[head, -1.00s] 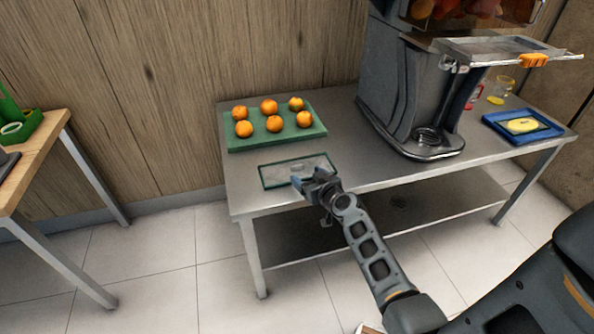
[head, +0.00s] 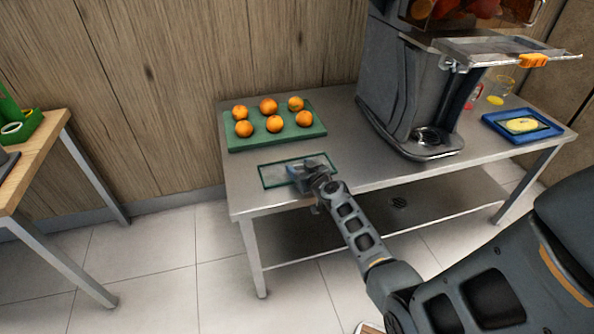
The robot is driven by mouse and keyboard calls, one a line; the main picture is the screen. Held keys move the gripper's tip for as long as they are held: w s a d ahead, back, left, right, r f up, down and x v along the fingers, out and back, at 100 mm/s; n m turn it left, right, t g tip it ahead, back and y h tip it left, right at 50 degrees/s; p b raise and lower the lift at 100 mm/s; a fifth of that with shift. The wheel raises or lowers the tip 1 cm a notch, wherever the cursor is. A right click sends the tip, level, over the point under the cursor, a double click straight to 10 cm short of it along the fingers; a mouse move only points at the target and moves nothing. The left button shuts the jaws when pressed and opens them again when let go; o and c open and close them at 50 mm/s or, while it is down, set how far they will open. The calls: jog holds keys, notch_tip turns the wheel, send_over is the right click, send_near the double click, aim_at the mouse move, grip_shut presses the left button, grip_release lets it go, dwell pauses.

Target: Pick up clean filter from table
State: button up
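The clean filter (head: 275,174) is a flat rectangular panel with a dark green edge and a greyish see-through middle. It lies on the metal table (head: 244,202) near its front left, in front of the green tray of oranges. My gripper (head: 303,176) is over the right part of the filter and hides some of it. The fingers point left and down toward the filter. Whether they touch it, and whether they are open or shut, is too small to tell. The filter looks flat on the table.
A green tray (head: 316,130) with several oranges sits behind the filter. A large grey juicer (head: 385,90) stands to the right. A blue tray (head: 548,134) with a yellow-stained panel (head: 521,126) lies at the far right. A wooden table (head: 35,150) stands at left.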

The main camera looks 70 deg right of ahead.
jog(key=c, duration=0.8)
